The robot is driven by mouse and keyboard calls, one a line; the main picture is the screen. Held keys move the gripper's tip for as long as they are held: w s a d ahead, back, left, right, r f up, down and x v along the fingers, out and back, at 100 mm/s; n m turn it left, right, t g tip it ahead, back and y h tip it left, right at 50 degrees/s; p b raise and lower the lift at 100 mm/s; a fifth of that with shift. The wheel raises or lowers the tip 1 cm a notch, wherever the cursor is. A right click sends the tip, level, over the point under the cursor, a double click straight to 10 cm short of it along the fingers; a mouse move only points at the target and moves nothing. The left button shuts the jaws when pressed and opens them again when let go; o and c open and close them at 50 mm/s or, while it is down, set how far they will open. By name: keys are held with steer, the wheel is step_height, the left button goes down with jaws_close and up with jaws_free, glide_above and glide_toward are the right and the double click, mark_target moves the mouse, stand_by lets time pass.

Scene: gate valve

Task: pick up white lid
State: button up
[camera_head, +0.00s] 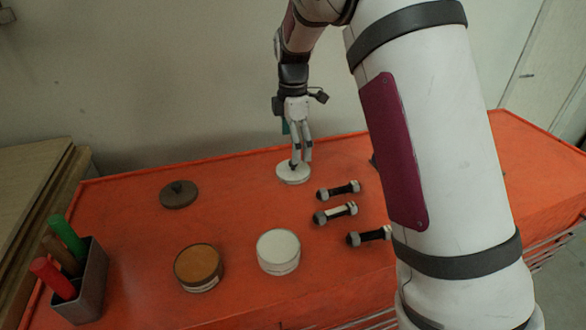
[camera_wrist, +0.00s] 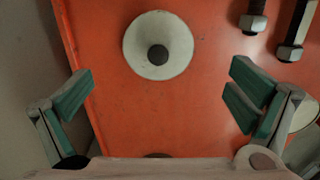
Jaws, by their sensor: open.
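The white lid (camera_head: 292,175) lies flat on the orange table near its back edge. In the wrist view the lid (camera_wrist: 145,35) is a pale disc with a dark round knob (camera_wrist: 157,55), at top centre. My gripper (camera_head: 301,160) points down over the lid in the head view, and its fingers partly cover the knob. In the wrist view my gripper (camera_wrist: 161,95) is open and empty, its green-padded fingers wide apart. The lid sits beyond the line between the fingertips. I cannot tell the exact height between fingertips and lid.
A dark lid (camera_head: 179,194) lies to the left. A brown-topped round container (camera_head: 199,267) and a white round container (camera_head: 278,251) stand in front. Several bolts (camera_head: 336,213) lie to the right. A grey holder (camera_head: 88,288) with coloured sticks is at front left.

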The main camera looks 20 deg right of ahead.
mark_target(290, 162)
steer(key=shift+w+a+f+p, duration=0.1)
steer(key=shift+f+p, duration=0.1)
steer(key=shift+f, duration=0.9)
steer(key=shift+s+a+f+p, duration=0.15)
steer(key=shift+f+p, duration=0.1)
steer(key=shift+f, duration=0.9)
steer(key=shift+w+a+f+p, duration=0.1)
steer(key=shift+w+f+p, duration=0.1)
steer(key=shift+f, duration=0.9)
steer(key=shift+c, duration=0.2)
steer(key=c, duration=1.1)
